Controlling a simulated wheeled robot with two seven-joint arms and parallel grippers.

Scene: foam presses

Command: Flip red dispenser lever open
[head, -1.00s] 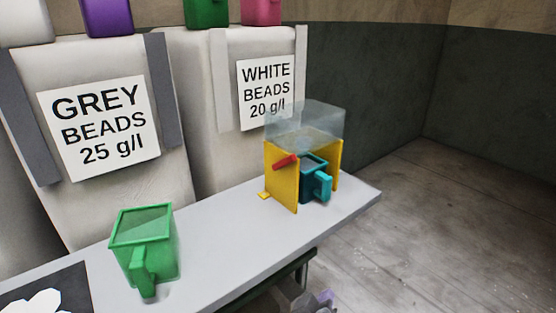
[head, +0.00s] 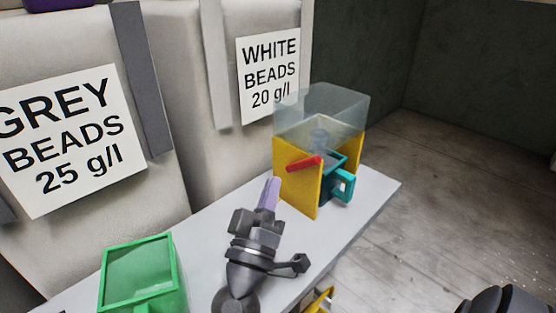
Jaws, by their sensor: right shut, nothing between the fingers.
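The dispenser (head: 296,184) has yellow side walls and a clear hopper (head: 322,108) on top, and stands at the far right end of the grey bench. Its red lever (head: 304,163) sticks out across the near yellow wall, lying nearly level with a slight tilt. A teal jug (head: 341,186) sits between the side walls, partly hidden by the near one. My right gripper (head: 271,184) is shut and empty, its fingers together and pointing up toward the dispenser. The fingertips are just left of and below the lever, apart from it in the picture.
A green jug (head: 140,272) stands on the bench (head: 205,247) at lower left. Large sacks labelled grey beads (head: 70,140) and white beads (head: 270,75) stand behind the bench. Open floor (head: 440,185) lies to the right.

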